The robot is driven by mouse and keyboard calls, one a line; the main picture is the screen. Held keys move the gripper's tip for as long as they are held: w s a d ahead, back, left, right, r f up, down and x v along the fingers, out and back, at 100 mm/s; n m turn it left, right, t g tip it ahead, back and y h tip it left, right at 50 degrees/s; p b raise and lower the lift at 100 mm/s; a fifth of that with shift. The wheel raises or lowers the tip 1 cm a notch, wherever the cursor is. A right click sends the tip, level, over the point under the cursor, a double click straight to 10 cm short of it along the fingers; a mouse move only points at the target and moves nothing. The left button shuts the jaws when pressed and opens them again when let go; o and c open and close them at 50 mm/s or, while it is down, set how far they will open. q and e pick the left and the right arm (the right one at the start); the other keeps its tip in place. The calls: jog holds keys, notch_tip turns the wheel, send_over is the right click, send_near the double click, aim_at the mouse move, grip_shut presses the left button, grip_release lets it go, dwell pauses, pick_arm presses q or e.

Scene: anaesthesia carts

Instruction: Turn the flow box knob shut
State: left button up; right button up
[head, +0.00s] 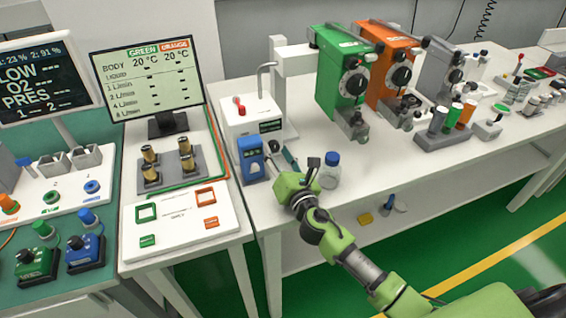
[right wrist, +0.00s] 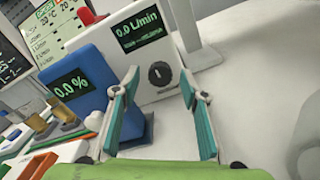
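The flow box is white with a dark display reading 0.0 L/min (right wrist: 145,30). It stands on the white table in the head view (head: 238,125). Its round black knob (right wrist: 159,74) has a pale mark and shows on the front face in the right wrist view. I cannot tell how far the tips are from the face. The right gripper also shows in the head view (head: 300,162). My left gripper is not in view.
A blue box (right wrist: 95,95) reading 0.0% stands close beside the left finger; it also shows in the head view (head: 250,160). A blue-capped bottle (head: 329,172) stands right of my gripper. Green (head: 345,75) and orange (head: 388,65) dial units stand behind. The front table is mostly clear.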

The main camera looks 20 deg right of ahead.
jog(key=s, duration=1.1)
jog(key=shift+s+d, duration=0.2)
jog(key=shift+s, duration=0.05)
jog(key=shift+f, duration=0.1)
